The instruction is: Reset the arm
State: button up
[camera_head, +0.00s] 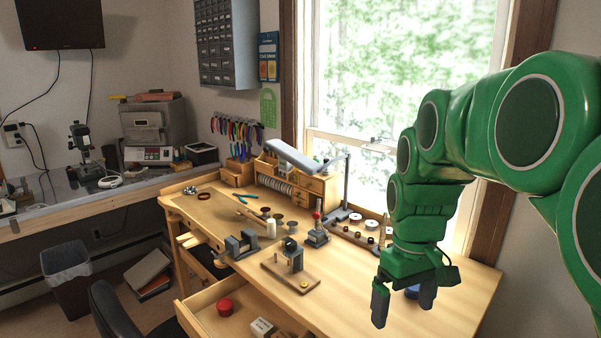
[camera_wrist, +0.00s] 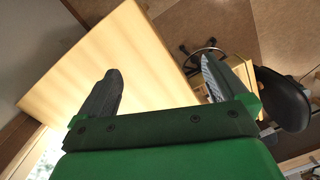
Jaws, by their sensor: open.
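My green arm reaches in from the right of the head view and bends down over the right end of the wooden workbench (camera_head: 455,308). My gripper (camera_head: 405,305) hangs there with its dark fingers apart and nothing between them. In the wrist view my gripper (camera_wrist: 160,85) also shows open and empty, with the bare bench top (camera_wrist: 140,60) and the floor beyond its fingers. A blue round thing (camera_head: 412,292) is partly hidden behind the fingers in the head view.
A small vise tool on a wooden board (camera_head: 290,270), a red-topped tool (camera_head: 317,232) and a lamp (camera_head: 345,190) stand left of my gripper. An open drawer (camera_head: 205,315) juts from the front. A black chair (camera_wrist: 285,100) stands beside the bench. The bench's right end is mostly clear.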

jog(key=s+a+f+m, duration=0.1)
jog(key=s+f+m, duration=0.1)
jog(key=s, duration=0.8)
jog(key=s+a+f+m, duration=0.1)
jog(key=s+f, duration=0.4)
jog(key=s, duration=0.5)
jog(key=shift+s+a+f+m+g, duration=0.2)
jog(key=shift+a+m+g, duration=0.2)
jog(key=shift+m, duration=0.4)
jog(key=shift+c, duration=1.2)
